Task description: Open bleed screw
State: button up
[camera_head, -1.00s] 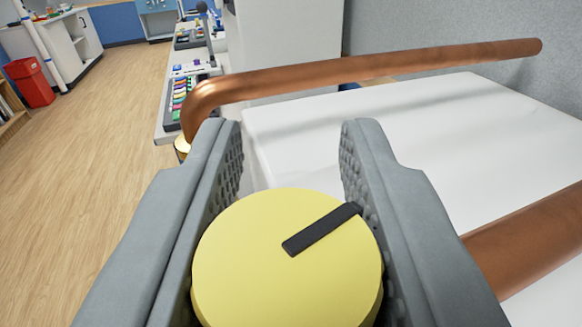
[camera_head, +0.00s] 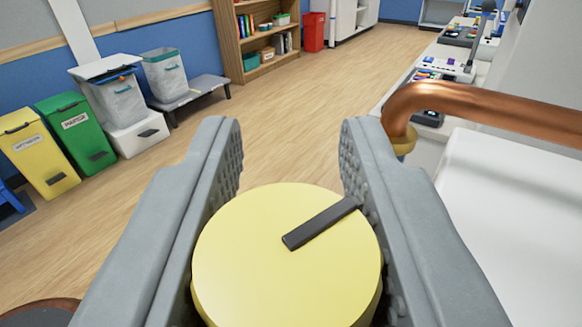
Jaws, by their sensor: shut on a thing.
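The bleed screw shows as a round yellow knob (camera_head: 270,270) with a dark bar mark across its upper right. My gripper (camera_head: 290,145) has its two grey padded fingers on either side of the knob and is shut on it. The fingertips reach past the knob, and the gap between them ahead of it is empty. The knob's lower edge and whatever it sits on are hidden or out of frame.
A copper pipe (camera_head: 480,105) bends down at a brass fitting (camera_head: 404,142) on the right, above a white surface (camera_head: 520,200). A yellow bin (camera_head: 38,155) and a green bin (camera_head: 76,135) stand far left. Open wood floor (camera_head: 290,85) lies ahead.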

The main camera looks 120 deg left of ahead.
jog(key=shift+s+d+n+g+h, duration=0.1)
jog(key=shift+s+n+g+h, duration=0.1)
jog(key=shift+n+g+h, duration=1.4)
jog(key=shift+g, duration=0.4)
jog(key=o, duration=1)
notch_tip(320, 180, up, 10)
